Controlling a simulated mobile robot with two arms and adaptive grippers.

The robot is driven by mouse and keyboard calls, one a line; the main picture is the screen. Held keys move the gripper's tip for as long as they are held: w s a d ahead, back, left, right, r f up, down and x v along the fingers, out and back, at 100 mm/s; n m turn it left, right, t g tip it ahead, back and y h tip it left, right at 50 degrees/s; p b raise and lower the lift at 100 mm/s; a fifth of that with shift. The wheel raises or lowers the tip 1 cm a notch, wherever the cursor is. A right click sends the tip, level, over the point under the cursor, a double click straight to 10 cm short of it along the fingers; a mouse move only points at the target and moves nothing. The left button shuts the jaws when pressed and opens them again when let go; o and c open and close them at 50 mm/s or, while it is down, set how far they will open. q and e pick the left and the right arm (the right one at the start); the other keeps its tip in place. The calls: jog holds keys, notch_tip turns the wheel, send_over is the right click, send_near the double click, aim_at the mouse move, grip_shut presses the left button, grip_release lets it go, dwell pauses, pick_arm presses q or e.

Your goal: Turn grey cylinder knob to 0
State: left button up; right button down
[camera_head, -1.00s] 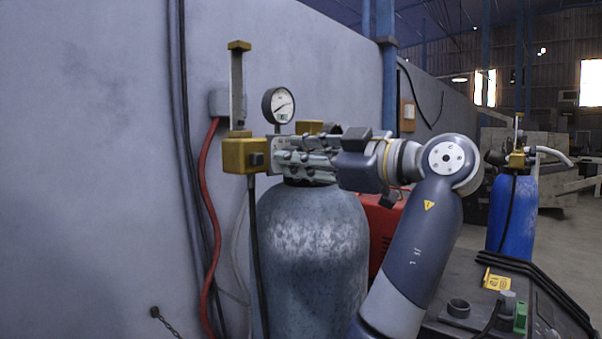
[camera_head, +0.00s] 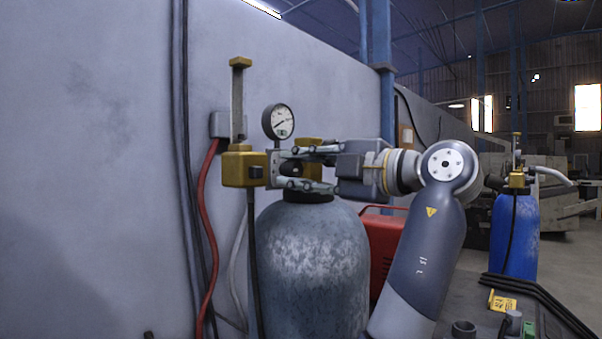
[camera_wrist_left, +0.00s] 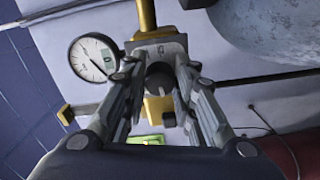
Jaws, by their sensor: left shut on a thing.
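The grey cylinder (camera_head: 312,265) stands upright against the wall, with a brass valve (camera_head: 240,168) and a round dial gauge (camera_head: 278,121) above it. The gauge also shows in the left wrist view (camera_wrist_left: 93,57); its needle reading is too small to tell. My left gripper (camera_head: 283,168) is at the valve above the cylinder, one finger above the other in the head view. Its fingers are shut on the dark round knob (camera_wrist_left: 158,79), which sits between them in the left wrist view. The knob's marks cannot be read. My right gripper is not in view.
A red hose (camera_head: 208,230) and dark cables run down the wall to the left. A red box (camera_head: 384,240) stands behind my arm. A blue cylinder (camera_head: 515,235) with its own valve stands at the right.

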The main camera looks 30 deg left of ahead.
pick_arm(q)
jog(key=shift+n, duration=0.3)
jog(key=o, duration=1.1)
jog(key=shift+c, duration=0.2)
jog(key=s+d, duration=0.1)
jog(key=d, duration=1.1)
jog(key=shift+r, duration=0.15)
